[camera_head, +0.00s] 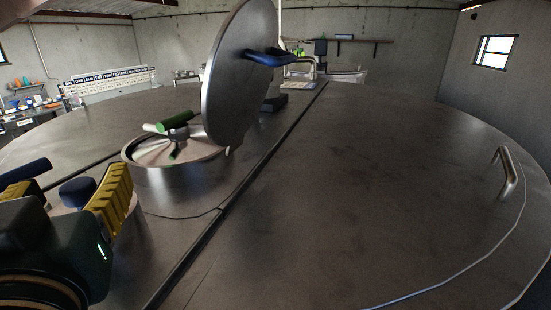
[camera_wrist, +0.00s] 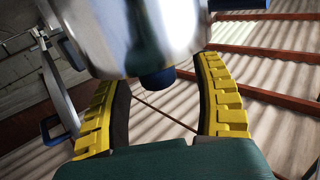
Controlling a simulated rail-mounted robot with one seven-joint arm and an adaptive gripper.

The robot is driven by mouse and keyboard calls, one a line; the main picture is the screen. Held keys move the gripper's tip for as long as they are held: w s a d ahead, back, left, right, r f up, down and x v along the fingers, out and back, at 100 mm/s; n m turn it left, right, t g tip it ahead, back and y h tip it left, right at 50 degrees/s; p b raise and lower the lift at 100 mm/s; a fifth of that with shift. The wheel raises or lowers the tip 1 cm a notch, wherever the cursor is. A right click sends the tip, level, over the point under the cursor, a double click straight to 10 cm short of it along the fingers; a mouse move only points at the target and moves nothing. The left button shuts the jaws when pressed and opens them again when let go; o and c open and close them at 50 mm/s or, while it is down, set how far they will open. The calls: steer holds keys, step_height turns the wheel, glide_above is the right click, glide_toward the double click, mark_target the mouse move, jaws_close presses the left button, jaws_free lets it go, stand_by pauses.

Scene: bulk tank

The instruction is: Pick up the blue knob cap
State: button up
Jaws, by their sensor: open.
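The blue knob cap (camera_head: 77,191) sits at the lower left of the head view, between the yellow fingers of my gripper (camera_head: 70,188). In the wrist view the blue cap (camera_wrist: 157,80) sticks out from a shiny metal cylinder (camera_wrist: 130,40). It lies between the two open fingers of my gripper (camera_wrist: 157,72), with a visible gap on each side. Neither finger appears to touch it. My gripper's dark green body hides part of the cylinder in the head view.
A round tank lid (camera_head: 232,85) with a blue handle (camera_head: 265,57) stands raised over the open hatch (camera_head: 175,178). A green-gripped part (camera_head: 175,122) lies at the hatch. A metal handle (camera_head: 507,174) is on the right tank top. The broad right tank top is mostly clear.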

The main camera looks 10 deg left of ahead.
steer(key=shift+w+a, duration=0.25)
steer(key=shift+w, duration=0.05)
steer(key=shift+c, duration=0.3)
jaws_close()
